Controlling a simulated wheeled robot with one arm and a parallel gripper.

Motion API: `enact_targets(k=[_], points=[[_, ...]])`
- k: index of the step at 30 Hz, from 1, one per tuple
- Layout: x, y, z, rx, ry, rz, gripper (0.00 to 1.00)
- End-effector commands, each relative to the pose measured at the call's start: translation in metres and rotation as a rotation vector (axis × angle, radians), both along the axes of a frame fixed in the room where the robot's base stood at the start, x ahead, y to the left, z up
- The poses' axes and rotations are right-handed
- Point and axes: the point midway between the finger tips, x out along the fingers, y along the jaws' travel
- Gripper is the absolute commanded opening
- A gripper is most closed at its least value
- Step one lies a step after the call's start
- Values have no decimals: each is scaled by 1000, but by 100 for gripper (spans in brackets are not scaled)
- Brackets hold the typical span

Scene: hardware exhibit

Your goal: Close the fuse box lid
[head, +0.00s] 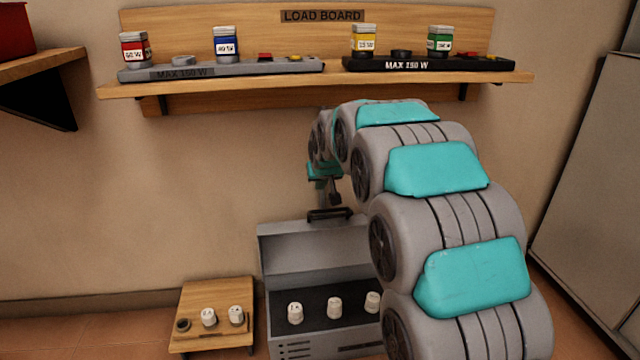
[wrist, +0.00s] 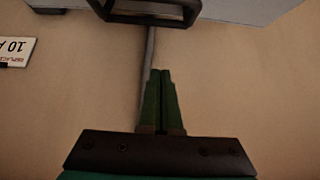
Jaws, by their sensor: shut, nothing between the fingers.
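The grey fuse box (head: 270,340) stands low by the wall, with its lid (head: 312,245) raised and open. A dark handle (head: 330,214) is on the lid's upper edge; it also shows at the top of the wrist view (wrist: 150,14). White fuses (head: 335,308) sit inside on a dark panel. My gripper (head: 335,198) is just above the handle in the head view. In the wrist view its green fingers (wrist: 162,74) are together and empty, apart from the handle. My arm hides the box's right side.
A small wooden stand (head: 215,290) with two white fuses is left of the box. A shelf (head: 300,85) with jars and load boards hangs above. A grey cabinet (head: 590,180) is at right. A label (wrist: 14,52) shows on the wall in the wrist view.

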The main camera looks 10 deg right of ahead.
Motion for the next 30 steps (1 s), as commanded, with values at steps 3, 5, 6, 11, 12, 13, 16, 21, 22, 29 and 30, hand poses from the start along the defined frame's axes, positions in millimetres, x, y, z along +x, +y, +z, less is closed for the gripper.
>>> enact_targets(k=[3, 5, 6, 11, 12, 13, 16, 21, 22, 29, 30], points=[[13, 0, -17, 0, 3, 0, 0], [18, 0, -25, 0, 4, 0, 0], [22, 0, -28, 0, 3, 0, 0], [35, 0, -40, 0, -1, 0, 0], [38, 0, -43, 0, -2, 0, 0], [40, 0, -45, 0, -2, 0, 0], [31, 0, -48, 0, -1, 0, 0], [16, 0, -55, -1, 1, -1, 0], [13, 0, -56, -1, 1, -1, 0], [2, 0, -60, -1, -2, -1, 0], [2, 0, -59, -1, -2, -1, 0]])
